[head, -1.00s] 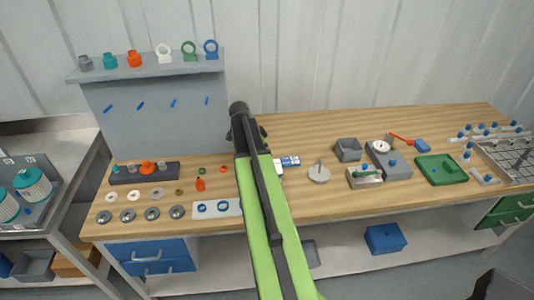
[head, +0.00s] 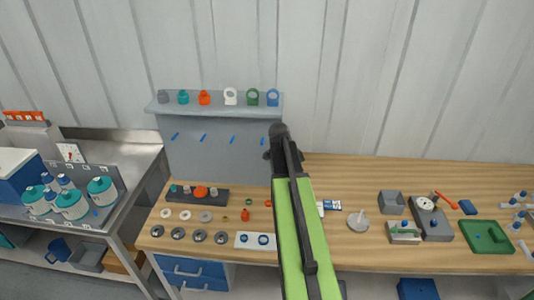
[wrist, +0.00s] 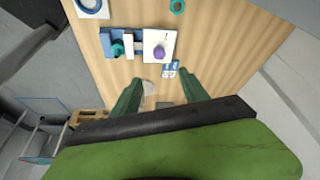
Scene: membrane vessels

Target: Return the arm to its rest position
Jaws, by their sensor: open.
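My green arm (head: 297,235) reaches up the middle of the head view over the workbench (head: 350,180), ending in a dark joint (head: 278,135) in front of the grey panel's right edge. My gripper's jaws cannot be made out there. In the wrist view my gripper (wrist: 158,88) shows two dark green fingers spread apart. Nothing is held between them. Beyond the fingertips lie a small blue-and-white card (wrist: 171,68) and a white-and-blue fixture (wrist: 140,45) with a teal and a purple knob.
A grey shelf panel (head: 210,150) with several coloured fittings stands behind the bench. A dark rack (head: 210,197), several discs, a grey box (head: 392,202) and a green tray (head: 486,237) lie on the bench. At the left, a metal table (head: 135,160) holds teal-topped vessels (head: 70,203).

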